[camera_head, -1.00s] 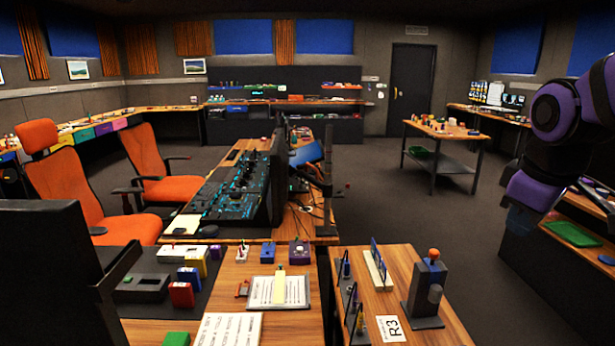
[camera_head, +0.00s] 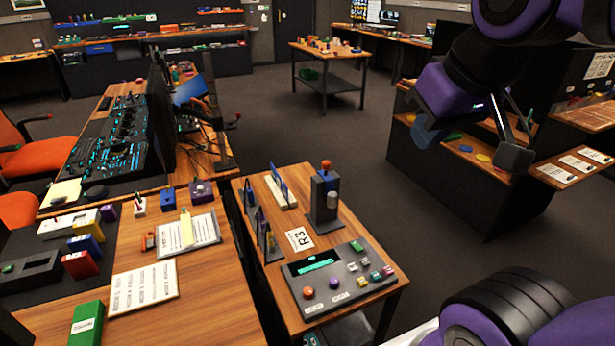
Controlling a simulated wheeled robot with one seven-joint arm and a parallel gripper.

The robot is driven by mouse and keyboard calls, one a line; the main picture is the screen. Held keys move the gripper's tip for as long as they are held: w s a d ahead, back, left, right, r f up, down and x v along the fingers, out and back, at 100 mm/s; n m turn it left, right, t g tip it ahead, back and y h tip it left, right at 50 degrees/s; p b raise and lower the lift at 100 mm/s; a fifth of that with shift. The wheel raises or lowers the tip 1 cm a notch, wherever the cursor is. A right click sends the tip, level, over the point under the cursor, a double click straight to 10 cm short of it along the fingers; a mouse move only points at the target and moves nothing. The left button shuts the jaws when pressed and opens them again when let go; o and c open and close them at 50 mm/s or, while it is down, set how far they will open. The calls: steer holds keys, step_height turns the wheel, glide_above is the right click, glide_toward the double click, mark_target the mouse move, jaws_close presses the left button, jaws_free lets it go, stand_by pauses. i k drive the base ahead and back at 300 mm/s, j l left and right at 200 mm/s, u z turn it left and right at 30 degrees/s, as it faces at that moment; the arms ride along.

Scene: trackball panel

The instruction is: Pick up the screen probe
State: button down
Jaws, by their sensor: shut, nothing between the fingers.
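I cannot tell for certain which item is the screen probe. On the small wooden table marked R3 (camera_head: 335,305), a dark rack (camera_head: 265,243) holds slim upright pen-like items, too small to tell apart. Beside it, a dark stand (camera_head: 321,210) carries an orange-topped part and a grey cylinder. A grey trackball panel (camera_head: 338,273) with a lit green display, a red ball and coloured buttons lies at the table's front. My gripper (camera_head: 428,135) is in the air to the right of the table, apart from everything there.
A white rack with blue upright pieces (camera_head: 281,190) stands at the table's back. The left desk (camera_head: 215,310) holds a clipboard (camera_head: 187,235), a paper sheet (camera_head: 144,287) and coloured boxes. A dark console (camera_head: 470,190) stands at right. Floor between is clear.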

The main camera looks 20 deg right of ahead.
mark_target(332, 196)
steer(key=u, duration=1.95)
steer(key=l+z, duration=0.1)
steer(key=z, duration=2.15)
steer(key=i+l+u, duration=0.35)
steer(key=l, duration=0.45)
steer(key=i, duration=0.1)
